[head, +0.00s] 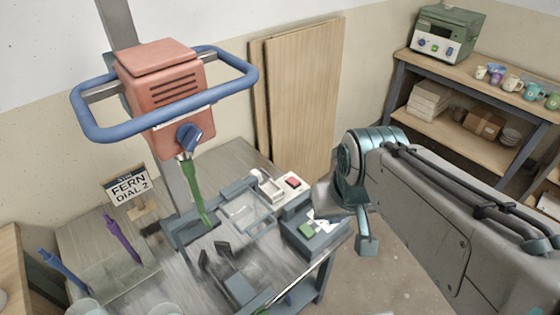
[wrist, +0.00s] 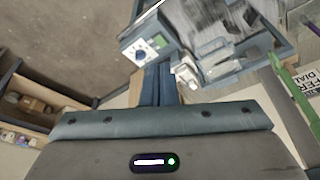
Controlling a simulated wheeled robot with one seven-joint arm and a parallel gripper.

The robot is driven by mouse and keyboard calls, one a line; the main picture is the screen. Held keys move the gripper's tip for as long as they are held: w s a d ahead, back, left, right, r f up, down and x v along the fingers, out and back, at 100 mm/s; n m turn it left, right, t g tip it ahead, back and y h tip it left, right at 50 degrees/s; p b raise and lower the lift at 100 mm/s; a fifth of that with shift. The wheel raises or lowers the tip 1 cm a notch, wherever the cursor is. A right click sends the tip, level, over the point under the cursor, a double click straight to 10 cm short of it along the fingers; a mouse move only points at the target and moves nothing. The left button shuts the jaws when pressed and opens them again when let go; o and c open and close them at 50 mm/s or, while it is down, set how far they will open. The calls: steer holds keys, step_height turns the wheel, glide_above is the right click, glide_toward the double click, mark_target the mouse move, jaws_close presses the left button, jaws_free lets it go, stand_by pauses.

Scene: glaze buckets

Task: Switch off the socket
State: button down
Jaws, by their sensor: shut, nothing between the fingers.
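A white socket plate with a red switch (head: 292,182) lies at the back right of the workbench in the head view. A white block, perhaps a plug, sits just left of the switch (head: 268,187). My gripper (head: 366,244) hangs to the right of the bench, apart from the switch, its fingers pointing down. In the wrist view its fingers (wrist: 160,80) are together with nothing between them. White parts (wrist: 187,73) show just right of the fingers there. The red switch cannot be made out in the wrist view. Whether the switch is on or off cannot be told.
A box with a dial (head: 314,229) stands at the bench's right edge, between my gripper and the trays. A red mixer head (head: 165,85) with a blue ring handle stands over the bench. Wooden boards (head: 305,100) lean behind. Shelves (head: 480,82) stand at the right.

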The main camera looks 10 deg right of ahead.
steer(key=shift+s+d, duration=0.1)
steer(key=w+f+n+g+y+b, duration=0.15)
steer(key=w+f+b, duration=0.25)
steer(key=w, duration=1)
steer(key=w+f+n+t+h+b, duration=0.1)
steer(key=w+f+n+b, duration=0.25)
steer(key=w, duration=1.05)
steer(key=w+f+n+b, duration=0.1)
steer(key=w+f+b, duration=0.2)
steer(key=w+f, duration=0.6)
steer(key=shift+w+d+n+g+y, duration=0.25)
steer(key=shift+w+n+g+y, duration=0.15)
steer(key=shift+w+g+y, duration=0.1)
steer(key=shift+f, duration=0.15)
glide_above(294, 182)
steer(key=x, duration=0.4)
steer(key=s+d+x, duration=0.1)
steer(key=x, duration=0.3)
steer(key=s+p+x, duration=0.1)
steer(key=x, duration=0.3)
steer(key=shift+s+d+f, duration=0.15)
steer(key=shift+d+f, duration=0.1)
steer(key=shift+d, duration=0.1)
steer(key=shift+s+d+f, duration=0.1)
steer(key=shift+f, duration=0.6)
